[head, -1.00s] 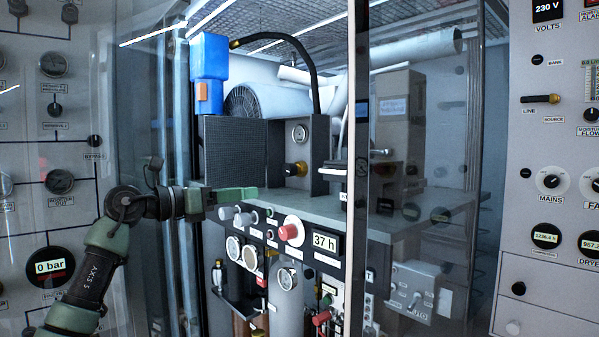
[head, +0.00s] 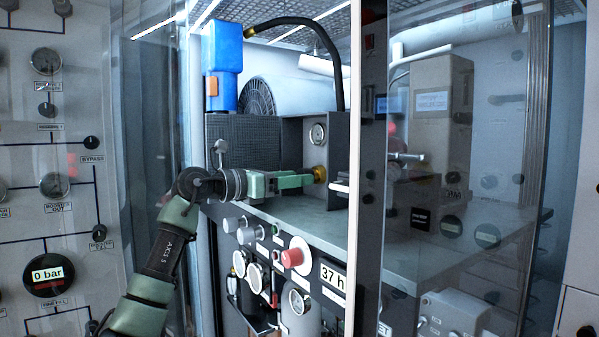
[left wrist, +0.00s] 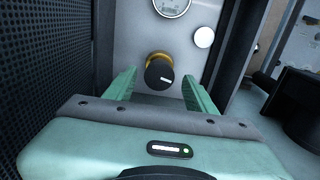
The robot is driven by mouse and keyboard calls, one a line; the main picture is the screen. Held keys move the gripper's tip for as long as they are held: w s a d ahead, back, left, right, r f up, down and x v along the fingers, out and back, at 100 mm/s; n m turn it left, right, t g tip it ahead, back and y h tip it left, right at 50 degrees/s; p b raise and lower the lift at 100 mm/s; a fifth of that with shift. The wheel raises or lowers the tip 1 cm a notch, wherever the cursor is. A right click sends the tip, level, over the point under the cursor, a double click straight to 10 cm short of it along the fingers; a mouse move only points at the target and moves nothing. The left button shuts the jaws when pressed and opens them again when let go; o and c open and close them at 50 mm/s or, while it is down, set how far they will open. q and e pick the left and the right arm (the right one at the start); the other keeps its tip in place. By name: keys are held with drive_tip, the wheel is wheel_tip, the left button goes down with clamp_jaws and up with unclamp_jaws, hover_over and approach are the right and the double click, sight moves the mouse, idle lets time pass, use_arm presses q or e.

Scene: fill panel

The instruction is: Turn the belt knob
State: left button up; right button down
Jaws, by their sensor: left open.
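The knob (left wrist: 159,74), black with a white mark and a yellow collar, sits on a grey panel. In the head view its yellow part (head: 320,173) shows below a round gauge, just past my left gripper's tips. My left gripper (head: 305,180) reaches into the recess from the left. In the left wrist view its green fingers (left wrist: 159,88) are open, one on each side of the knob, with gaps visible on both sides. Whether the fingertips reach as deep as the knob is hard to tell. My right gripper is not in view.
A gauge (head: 318,133) is above the knob. A dark mesh box (head: 243,142) stands left of the recess, and a grey shelf (head: 310,222) runs below. A dark door post (head: 371,200) and glass door are at the right. A red knob (head: 293,258) is on the lower panel.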

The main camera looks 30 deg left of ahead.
use_arm(q)
drive_tip(key=shift+x, duration=0.9)
drive_tip(key=shift+s+a, duration=0.1)
clamp_jaws()
drive_tip(key=shift+r+n+p, duration=0.1)
drive_tip(key=shift+n+p, duration=0.5)
drive_tip(key=shift+p, duration=0.1)
drive_tip(key=shift+n, duration=0.8)
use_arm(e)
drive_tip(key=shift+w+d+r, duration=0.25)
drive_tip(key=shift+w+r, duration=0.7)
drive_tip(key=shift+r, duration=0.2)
